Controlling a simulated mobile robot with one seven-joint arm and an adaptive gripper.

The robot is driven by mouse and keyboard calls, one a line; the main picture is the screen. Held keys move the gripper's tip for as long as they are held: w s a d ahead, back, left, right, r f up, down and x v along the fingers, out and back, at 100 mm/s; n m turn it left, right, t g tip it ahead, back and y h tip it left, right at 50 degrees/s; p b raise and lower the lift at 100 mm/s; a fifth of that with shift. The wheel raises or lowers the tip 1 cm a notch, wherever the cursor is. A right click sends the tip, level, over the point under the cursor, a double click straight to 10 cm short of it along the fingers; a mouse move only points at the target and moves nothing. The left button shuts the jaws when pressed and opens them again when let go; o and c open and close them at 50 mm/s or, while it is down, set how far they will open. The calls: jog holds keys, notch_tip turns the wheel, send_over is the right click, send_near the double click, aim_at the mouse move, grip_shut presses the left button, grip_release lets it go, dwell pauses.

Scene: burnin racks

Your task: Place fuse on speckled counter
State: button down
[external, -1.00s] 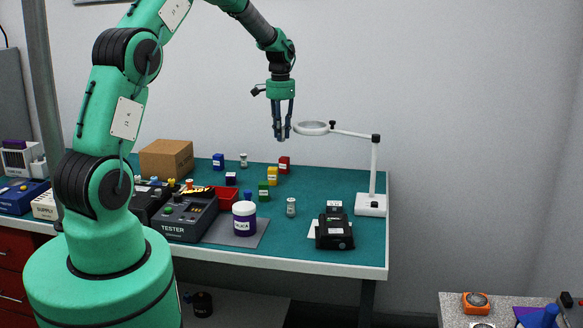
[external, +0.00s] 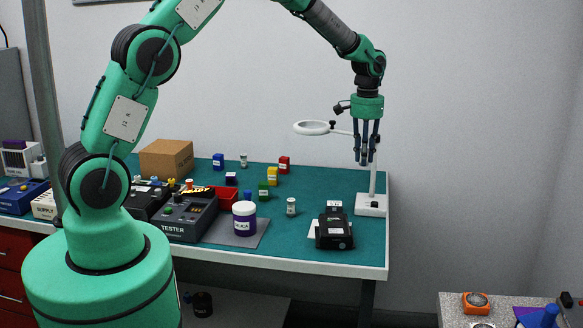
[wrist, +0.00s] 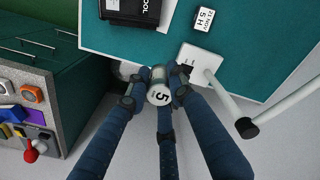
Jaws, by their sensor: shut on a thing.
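My gripper (external: 365,158) hangs pointing down in the air in front of the white magnifier stand, near the right end of the green bench. In the wrist view my gripper (wrist: 160,82) is shut on a pale cylindrical fuse (wrist: 159,95), whose round end shows a "5". In the external view the fuse is small and mostly hidden between the fingers. The speckled counter (external: 451,314) is at the lower right of the external view, lower than my gripper and to its right. The counter (wrist: 52,112) also shows at the left of the wrist view.
The magnifier stand (external: 371,204) rises beside my gripper. A black box (external: 334,232) sits on the green bench mat (external: 345,185). A gap separates bench and counter.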

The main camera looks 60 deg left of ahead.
jog(key=s+d, duration=0.2)
jog(key=d, duration=1.1)
jog(key=s+d, duration=0.2)
jog(key=d, duration=1.1)
jog(key=s+d+p, duration=0.1)
jog(key=s+d, duration=0.4)
jog(key=d, duration=0.6)
jog(key=s+d+p, duration=0.1)
jog(key=s+d, duration=0.5)
jog(key=d, duration=0.5)
jog(key=shift+n, duration=0.4)
jog(key=f, duration=1.4)
jog(key=shift+w+a, duration=0.25)
jog(key=shift+w, duration=0.05)
jog(key=shift+w, duration=0.1)
jog(key=w+d, duration=0.2)
jog(key=w, duration=0.2)
jog(key=w+d+f, duration=0.1)
jog(key=w+d, duration=0.2)
jog(key=w, duration=0.1)
jog(key=w+d, duration=0.3)
jog(key=w, duration=0.1)
jog(key=shift+w+d+f, duration=0.2)
jog(key=shift+w, duration=0.1)
jog(key=shift+w+d, duration=0.1)
jog(key=shift+w, duration=0.05)
jog(key=shift+w+d+f, duration=0.1)
jog(key=shift+w+f, duration=0.05)
jog(key=shift+f, duration=1.65)
